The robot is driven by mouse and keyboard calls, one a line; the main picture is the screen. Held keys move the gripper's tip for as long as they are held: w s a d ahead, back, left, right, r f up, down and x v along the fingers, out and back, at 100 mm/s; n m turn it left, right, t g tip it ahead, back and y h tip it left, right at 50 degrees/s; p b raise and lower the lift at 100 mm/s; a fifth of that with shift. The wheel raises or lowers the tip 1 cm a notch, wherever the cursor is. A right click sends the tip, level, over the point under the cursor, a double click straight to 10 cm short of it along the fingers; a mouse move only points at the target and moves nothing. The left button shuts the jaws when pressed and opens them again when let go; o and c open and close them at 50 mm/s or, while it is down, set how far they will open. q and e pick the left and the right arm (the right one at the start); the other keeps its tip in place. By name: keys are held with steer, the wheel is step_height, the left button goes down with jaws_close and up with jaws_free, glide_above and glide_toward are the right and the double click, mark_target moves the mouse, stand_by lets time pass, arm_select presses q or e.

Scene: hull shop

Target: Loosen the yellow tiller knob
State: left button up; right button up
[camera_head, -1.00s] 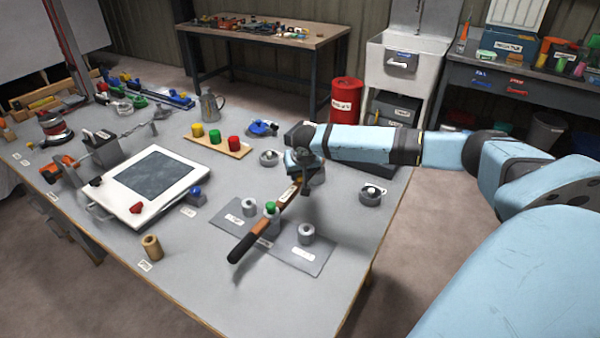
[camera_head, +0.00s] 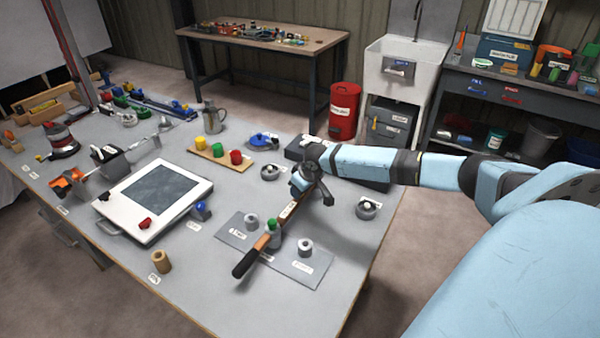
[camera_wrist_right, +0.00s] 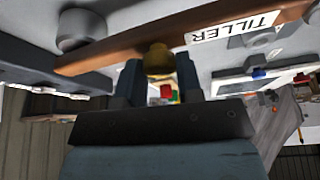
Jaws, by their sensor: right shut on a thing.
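The tiller (camera_head: 265,241) is a wooden bar with a black grip at its near end, reaching over the grey mat toward my right gripper. It shows as a brown bar labelled TILLER (camera_wrist_right: 180,36) in the right wrist view. The yellow tiller knob (camera_wrist_right: 158,59) sits at the bar's edge, between the two fingers of my right gripper (camera_wrist_right: 158,78), which is shut on it. In the head view my right gripper (camera_head: 299,187) is at the far end of the tiller and hides the knob. My left gripper is not in view.
A grey mat (camera_head: 290,266) with grey cylinders lies under the tiller, and a green-topped piece (camera_head: 273,226) stands beside the bar. A white framed panel (camera_head: 134,226) and a board with yellow, green and red knobs (camera_head: 220,158) lie left.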

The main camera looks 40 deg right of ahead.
steer(key=shift+n+y, duration=0.4)
steer(key=shift+n, duration=0.5)
steer(key=shift+n+y, duration=0.4)
steer(key=shift+n, duration=0.5)
steer(key=n, duration=0.2)
steer(key=shift+w+d+f+n+g+y+b, duration=0.1)
steer(key=shift+n+g+y+b, duration=0.2)
steer(key=shift+g+y+b, duration=0.1)
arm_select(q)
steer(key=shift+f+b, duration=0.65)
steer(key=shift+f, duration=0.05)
arm_select(e)
steer(key=shift+n+g+y, duration=0.4)
steer(key=shift+n, duration=1.1)
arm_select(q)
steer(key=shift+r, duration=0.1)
arm_select(e)
steer(key=o, duration=0.9)
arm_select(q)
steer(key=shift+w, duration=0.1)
arm_select(e)
steer(key=shift+d+r, duration=0.1)
steer(key=shift+r, duration=0.1)
